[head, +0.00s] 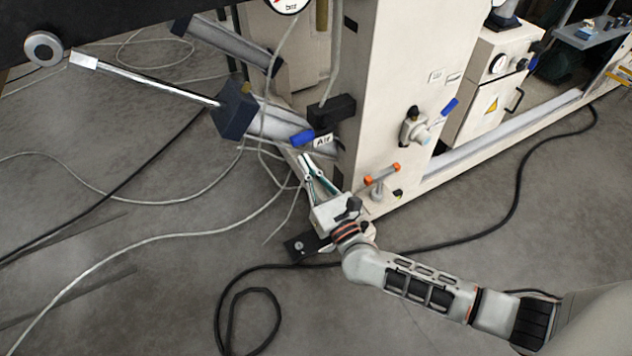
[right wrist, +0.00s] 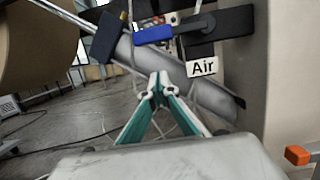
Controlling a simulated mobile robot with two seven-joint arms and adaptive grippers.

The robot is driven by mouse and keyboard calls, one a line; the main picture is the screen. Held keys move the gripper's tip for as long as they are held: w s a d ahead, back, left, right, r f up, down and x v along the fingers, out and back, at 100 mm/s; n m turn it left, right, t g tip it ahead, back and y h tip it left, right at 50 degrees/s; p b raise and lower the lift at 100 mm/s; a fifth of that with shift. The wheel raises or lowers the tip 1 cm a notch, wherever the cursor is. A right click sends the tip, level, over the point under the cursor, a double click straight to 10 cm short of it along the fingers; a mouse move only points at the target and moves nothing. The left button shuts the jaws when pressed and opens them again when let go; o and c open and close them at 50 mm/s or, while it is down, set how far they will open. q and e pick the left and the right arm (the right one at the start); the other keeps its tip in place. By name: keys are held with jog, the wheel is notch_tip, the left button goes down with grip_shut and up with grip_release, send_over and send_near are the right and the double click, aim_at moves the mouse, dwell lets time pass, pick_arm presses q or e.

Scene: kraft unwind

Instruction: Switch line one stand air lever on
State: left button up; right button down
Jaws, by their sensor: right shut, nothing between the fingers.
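The air lever (head: 303,138) has a blue handle and sits beside a white "Air" label (head: 322,140) on the near edge of the beige stand (head: 385,90). In the right wrist view the blue lever (right wrist: 153,35) lies roughly level, above and left of the "Air" label (right wrist: 202,68). My right gripper (head: 304,157) is shut and empty, just below the lever and label. In the right wrist view its fingertips (right wrist: 158,78) are apart from the lever. My left gripper is not in view.
A second blue-handled valve (head: 448,107) and an orange-handled valve (head: 381,175) are on the stand's right face. A dark block with a metal rod (head: 160,86) juts out at left. Cables (head: 140,205) lie across the grey floor.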

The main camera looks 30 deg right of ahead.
aim_at(312, 131)
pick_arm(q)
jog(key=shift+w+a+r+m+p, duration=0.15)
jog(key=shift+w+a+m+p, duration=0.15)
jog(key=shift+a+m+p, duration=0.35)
pick_arm(e)
notch_tip(312, 131, up, 4)
jog(key=shift+s+f, duration=0.1)
jog(key=shift+s, duration=0.05)
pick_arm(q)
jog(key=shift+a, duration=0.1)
